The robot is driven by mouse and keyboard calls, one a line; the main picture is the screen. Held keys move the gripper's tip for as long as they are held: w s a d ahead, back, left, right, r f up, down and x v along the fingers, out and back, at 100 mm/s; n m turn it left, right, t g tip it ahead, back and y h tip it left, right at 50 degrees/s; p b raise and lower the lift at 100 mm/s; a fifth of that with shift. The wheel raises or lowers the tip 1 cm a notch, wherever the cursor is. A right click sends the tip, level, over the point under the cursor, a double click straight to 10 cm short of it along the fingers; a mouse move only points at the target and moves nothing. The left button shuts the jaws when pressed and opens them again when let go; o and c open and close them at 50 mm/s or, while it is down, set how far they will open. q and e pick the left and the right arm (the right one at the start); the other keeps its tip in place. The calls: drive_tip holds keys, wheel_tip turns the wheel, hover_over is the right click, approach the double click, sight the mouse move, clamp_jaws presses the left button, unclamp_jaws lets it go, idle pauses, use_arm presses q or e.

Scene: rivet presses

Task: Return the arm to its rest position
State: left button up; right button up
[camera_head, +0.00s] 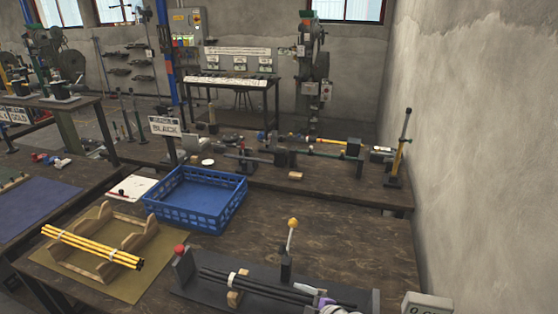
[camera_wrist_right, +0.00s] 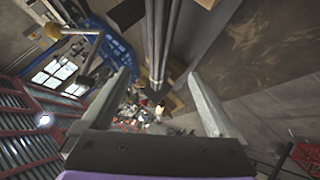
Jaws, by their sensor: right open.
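My right gripper (camera_wrist_right: 157,76) is open, with its two fingers spread wide in the right wrist view. A bundle of dark rods (camera_wrist_right: 160,35) lies beyond and between the fingertips; I cannot tell how far off it is, and nothing is clamped. In the head view, a purple and grey part of my right gripper (camera_head: 322,300) shows at the bottom, over the right end of the black rods (camera_head: 262,287). These rods lie in a dark grey press fixture (camera_head: 205,294). My left gripper is not in view.
An upright lever with a yellow knob (camera_head: 292,224) stands behind the rods. A blue crate (camera_head: 195,215) stands further back. Yellow rods (camera_head: 92,246) rest on a wooden cradle (camera_head: 105,212) at left. A concrete wall (camera_head: 475,150) rises at right. Bare tabletop (camera_head: 345,235) lies right of the lever.

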drive_tip(key=s+d+r+m+g+h, duration=0.1)
drive_tip(key=s+d+m+h, duration=0.2)
drive_tip(key=s+d+m, duration=0.2)
drive_tip(key=s+d+r+m+g+h, duration=0.1)
drive_tip(key=s+d+m, duration=0.5)
drive_tip(key=s+m, duration=0.6)
drive_tip(key=s+g+h, duration=0.1)
drive_tip(key=s+h, duration=0.1)
drive_tip(key=shift+s+d+r+h, duration=0.15)
drive_tip(key=shift+d+r+h, duration=0.05)
drive_tip(key=shift+r+h, duration=0.2)
